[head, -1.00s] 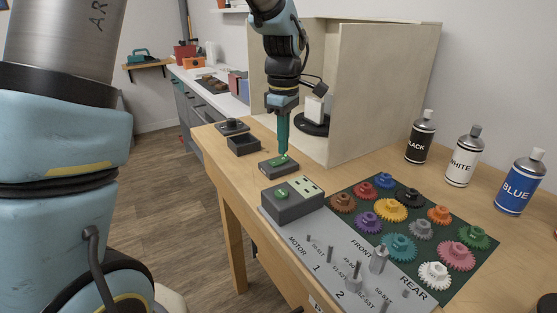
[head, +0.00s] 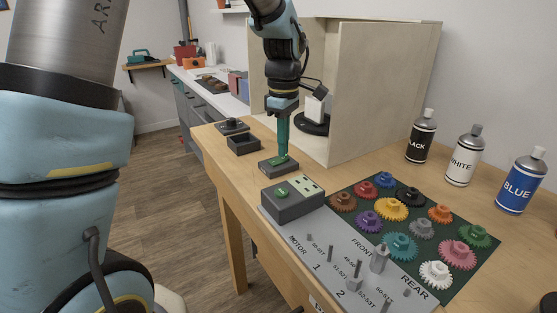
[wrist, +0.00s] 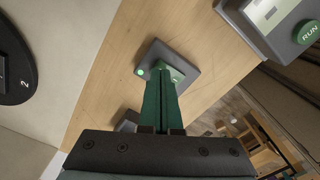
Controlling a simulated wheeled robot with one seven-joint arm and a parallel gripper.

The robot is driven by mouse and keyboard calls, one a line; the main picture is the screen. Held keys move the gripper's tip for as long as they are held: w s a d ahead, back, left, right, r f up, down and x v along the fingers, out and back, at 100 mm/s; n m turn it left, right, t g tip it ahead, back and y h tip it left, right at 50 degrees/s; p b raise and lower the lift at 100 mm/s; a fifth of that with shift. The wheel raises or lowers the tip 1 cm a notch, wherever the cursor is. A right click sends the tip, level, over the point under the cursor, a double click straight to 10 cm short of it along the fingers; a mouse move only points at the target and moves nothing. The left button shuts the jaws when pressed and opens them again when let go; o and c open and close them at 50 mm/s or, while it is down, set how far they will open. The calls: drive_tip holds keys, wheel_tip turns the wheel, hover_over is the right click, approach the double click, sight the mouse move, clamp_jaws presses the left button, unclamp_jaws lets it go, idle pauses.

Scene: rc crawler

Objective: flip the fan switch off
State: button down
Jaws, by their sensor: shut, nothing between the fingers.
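The fan switch appears to be the small dark box (head: 272,169) with a green top part, near the table's left edge in front of the open-fronted booth. It also shows in the wrist view (wrist: 186,55), where a small round green light (wrist: 140,72) glows on it. My gripper (head: 284,156) points down over this box, its green fingers shut together and empty. In the wrist view the fingertips (wrist: 163,77) overlap the green rocker (wrist: 173,73), hiding part of it. They look at or very near its surface; I cannot tell whether they touch or which way the rocker is tilted.
A grey box with a green RUN button (head: 292,205) stands just in front. Colored gears lie on a dark mat (head: 468,284) to the right. The pale booth (head: 385,95) stands behind, with a black round base (head: 314,124) inside. A small black tray (head: 243,146) lies farther left.

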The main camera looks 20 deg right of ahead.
drive_tip(key=shift+f, duration=0.5)
drive_tip(key=shift+r+p, duration=2.85)
drive_tip(key=shift+r, duration=0.75)
drive_tip(key=s+a+f+m, duration=0.2)
drive_tip(key=a+m, duration=0.2)
drive_tip(key=a, duration=1.1)
drive_tip(key=s+a+f+m+t, duration=0.1)
drive_tip(key=a+m, duration=0.4)
drive_tip(key=a, duration=1)
drive_tip(key=shift+s+f+t, duration=0.3)
drive_tip(key=shift+s+f, duration=0.05)
drive_tip(key=shift+s, duration=0.1)
drive_tip(key=shift+a, duration=0.1)
